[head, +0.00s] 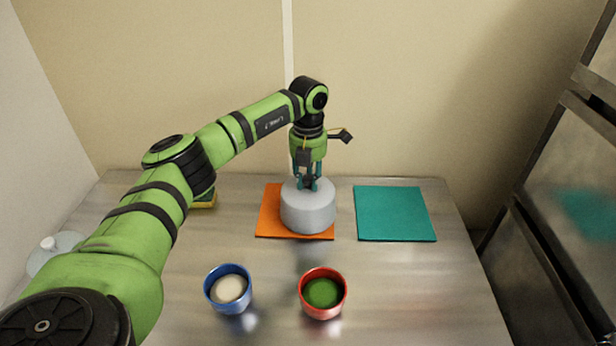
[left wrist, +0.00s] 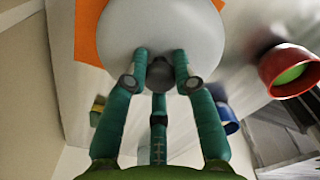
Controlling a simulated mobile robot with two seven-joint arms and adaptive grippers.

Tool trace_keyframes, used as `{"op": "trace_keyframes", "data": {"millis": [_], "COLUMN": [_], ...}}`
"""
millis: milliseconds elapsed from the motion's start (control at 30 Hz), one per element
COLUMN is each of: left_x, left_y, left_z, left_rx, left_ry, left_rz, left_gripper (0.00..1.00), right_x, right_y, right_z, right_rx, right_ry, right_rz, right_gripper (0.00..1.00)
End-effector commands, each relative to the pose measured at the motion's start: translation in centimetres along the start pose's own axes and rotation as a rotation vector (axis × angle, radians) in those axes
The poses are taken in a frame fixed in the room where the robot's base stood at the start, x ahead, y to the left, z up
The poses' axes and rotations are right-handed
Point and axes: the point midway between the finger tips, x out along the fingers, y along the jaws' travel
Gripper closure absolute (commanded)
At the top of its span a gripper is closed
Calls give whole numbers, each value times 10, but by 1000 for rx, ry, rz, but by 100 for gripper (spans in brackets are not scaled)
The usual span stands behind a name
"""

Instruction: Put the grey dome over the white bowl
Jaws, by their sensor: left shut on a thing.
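The grey dome (head: 308,208) is over the orange mat (head: 268,215) in the middle of the table, upright. My left gripper (head: 308,185) is above it, pointing down, with its fingers shut on the dome's knob. In the left wrist view the fingers close around the dark knob (left wrist: 160,73) of the dome (left wrist: 160,25). I cannot tell whether the dome's rim touches the mat or hangs just above it. No white bowl shows; anything under the dome is hidden. My right gripper is not in view.
A blue cup (head: 229,288) with whitish contents and a red cup (head: 323,293) with green contents stand in front. A teal mat (head: 394,213) lies bare at the right. A pale, rounded thing with a white knob (head: 48,243) is partly hidden at left. A yellow-green thing (head: 205,200) stands behind my arm.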

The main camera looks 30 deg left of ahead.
Motion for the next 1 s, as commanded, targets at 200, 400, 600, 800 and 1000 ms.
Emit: {"op": "trace_keyframes", "data": {"millis": [200,400,600,800,1000], "left_x": [0,4,8,10,10], "left_y": [0,0,0,0,0], "left_z": [0,0,0,0,0], "left_rx": [0,0,0,0,0], "left_ry": [0,0,-1,-1,0], "left_rz": [0,0,0,0,0], "left_gripper": [100,100,100,100,61], "right_x": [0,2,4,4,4], "right_y": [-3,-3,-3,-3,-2], "right_z": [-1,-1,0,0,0], "right_rx": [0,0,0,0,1], "right_ry": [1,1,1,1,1], "right_rz": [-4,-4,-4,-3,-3], "right_gripper": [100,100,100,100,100]}}
